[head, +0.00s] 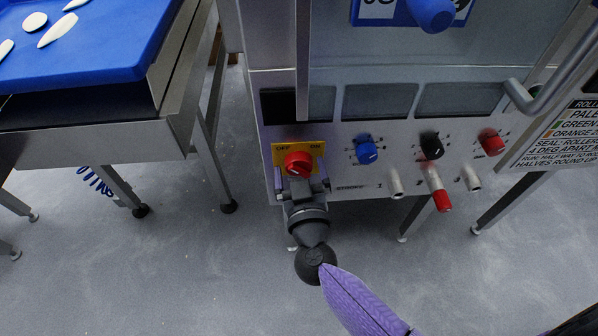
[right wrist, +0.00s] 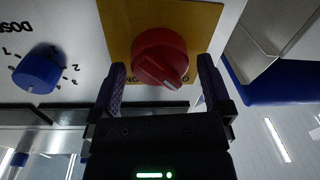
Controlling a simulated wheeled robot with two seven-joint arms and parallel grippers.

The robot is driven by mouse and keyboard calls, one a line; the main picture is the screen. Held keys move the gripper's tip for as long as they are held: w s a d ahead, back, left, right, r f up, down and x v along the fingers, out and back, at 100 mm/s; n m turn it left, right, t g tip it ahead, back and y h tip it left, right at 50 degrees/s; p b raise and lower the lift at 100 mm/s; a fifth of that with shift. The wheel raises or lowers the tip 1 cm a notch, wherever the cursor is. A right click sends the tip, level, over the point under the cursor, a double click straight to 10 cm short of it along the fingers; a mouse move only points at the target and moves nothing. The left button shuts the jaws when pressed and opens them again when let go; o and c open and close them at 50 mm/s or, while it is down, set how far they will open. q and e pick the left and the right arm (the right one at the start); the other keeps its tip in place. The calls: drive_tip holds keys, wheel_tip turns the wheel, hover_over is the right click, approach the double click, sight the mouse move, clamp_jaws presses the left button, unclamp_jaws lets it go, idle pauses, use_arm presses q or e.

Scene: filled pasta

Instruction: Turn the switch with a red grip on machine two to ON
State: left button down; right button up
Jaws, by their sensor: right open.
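The switch with a red grip (head: 298,163) sits on a yellow plate (head: 318,150) at the lower left of the machine's front panel. In the head view, OFF is at the plate's upper left and ON at its upper right. My right gripper (head: 305,182) is at the switch, open, one finger on each side. In the right wrist view, the red grip (right wrist: 160,56) lies between the open fingertips (right wrist: 163,75), and no clear contact shows. That view is upside down, and the grip's pointer mark faces lower right, toward the OFF side. My left gripper is out of view.
Right of the switch are a blue knob (head: 366,152), a black knob (head: 431,147) and another red knob (head: 491,143). Metal spouts and a red-tipped lever (head: 441,200) stick out below. A blue tray (head: 90,45) lies on a table at left. The floor in front is clear.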

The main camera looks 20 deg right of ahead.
drive_tip(key=c, duration=1.1)
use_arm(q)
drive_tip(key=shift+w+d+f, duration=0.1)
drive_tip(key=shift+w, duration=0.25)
